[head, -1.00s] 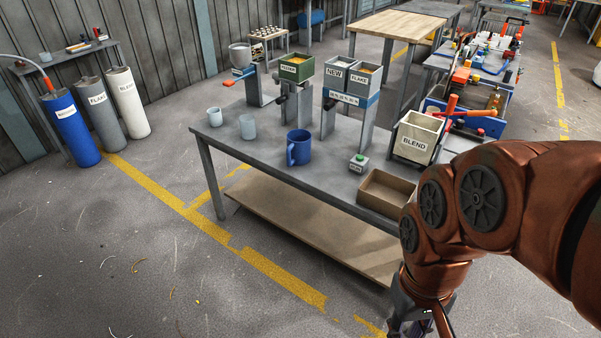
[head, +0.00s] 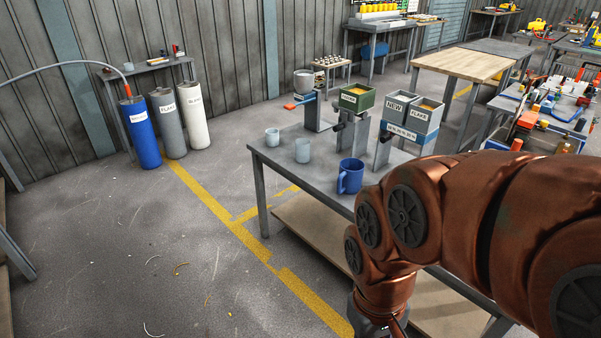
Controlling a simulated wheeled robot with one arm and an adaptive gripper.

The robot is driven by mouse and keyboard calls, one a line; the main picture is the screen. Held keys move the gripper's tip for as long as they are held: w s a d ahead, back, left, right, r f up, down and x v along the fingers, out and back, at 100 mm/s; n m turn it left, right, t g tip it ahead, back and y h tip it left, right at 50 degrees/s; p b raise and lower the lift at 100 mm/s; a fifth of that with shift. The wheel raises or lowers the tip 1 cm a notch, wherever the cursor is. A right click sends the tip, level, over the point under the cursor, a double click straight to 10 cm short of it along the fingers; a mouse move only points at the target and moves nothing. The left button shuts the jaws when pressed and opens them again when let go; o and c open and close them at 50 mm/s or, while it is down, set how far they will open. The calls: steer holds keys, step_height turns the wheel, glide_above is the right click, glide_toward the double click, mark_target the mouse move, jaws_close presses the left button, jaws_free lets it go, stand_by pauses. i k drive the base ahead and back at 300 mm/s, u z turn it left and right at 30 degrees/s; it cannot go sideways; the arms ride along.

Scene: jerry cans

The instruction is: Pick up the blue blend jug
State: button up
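A blue jug (head: 350,177) with a handle on its left side stands upright on the grey metal table (head: 268,152). I see no lettering on it. Two smaller pale blue cups, one farther left (head: 272,137) and one nearer the jug (head: 303,151), stand left of it on the same table. My copper-coloured arm reaches in from the right and covers the table's right part. My gripper (head: 392,330) is at the bottom edge, below and in front of the jug and well apart from it. Its fingers are cut off by the frame.
Dispensers with a green bin (head: 357,98) and grey bins labelled NEW (head: 399,107) and FLAKE (head: 427,115) stand behind the jug. Blue (head: 139,133), grey (head: 168,124) and white (head: 194,117) cylinders stand by the left wall.

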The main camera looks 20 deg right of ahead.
mark_target(348, 178)
steer(key=u, duration=0.2)
steer(key=i, duration=1.05)
steer(key=z, duration=0.35)
